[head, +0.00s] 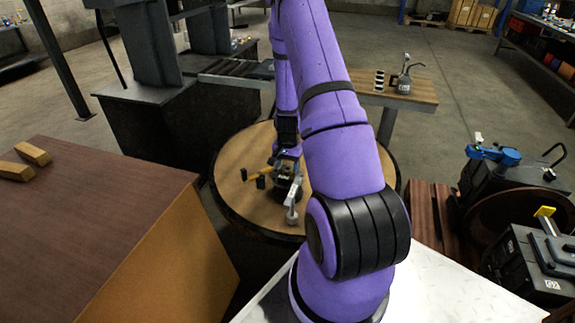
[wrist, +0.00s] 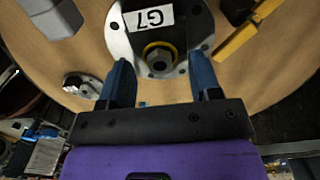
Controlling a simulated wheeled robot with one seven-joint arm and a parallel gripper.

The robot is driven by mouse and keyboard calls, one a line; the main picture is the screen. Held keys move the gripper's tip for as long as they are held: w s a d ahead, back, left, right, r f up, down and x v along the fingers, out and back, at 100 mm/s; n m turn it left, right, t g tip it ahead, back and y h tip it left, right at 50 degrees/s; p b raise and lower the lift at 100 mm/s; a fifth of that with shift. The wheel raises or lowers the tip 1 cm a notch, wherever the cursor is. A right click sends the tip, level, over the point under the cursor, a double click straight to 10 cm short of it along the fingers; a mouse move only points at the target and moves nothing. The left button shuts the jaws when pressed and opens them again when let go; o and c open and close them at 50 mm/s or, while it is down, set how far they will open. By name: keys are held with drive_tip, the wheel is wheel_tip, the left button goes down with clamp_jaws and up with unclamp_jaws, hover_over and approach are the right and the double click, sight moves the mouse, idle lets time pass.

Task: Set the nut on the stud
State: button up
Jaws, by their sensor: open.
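In the wrist view a grey hex nut (wrist: 159,60) sits inside a yellow ring on a round metal flange (wrist: 120,42). I cannot tell whether a stud passes through the nut. My gripper (wrist: 162,72) is open, with one blue finger on each side of the nut and a gap to both. A smaller round metal piece (wrist: 82,86) with a dark centre lies to the left. In the head view my arm partly hides the flange area on the round table.
The round wooden table (head: 233,178) carries a yellow-handled tool (wrist: 238,41) to the right of the flange in the wrist view and a grey block (wrist: 50,16) at the upper left. A brown bench (head: 90,225) stands left. Dark equipment (head: 530,265) stands right.

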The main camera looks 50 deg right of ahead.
wheel_tip(320, 180, up, 11)
idle(0.5)
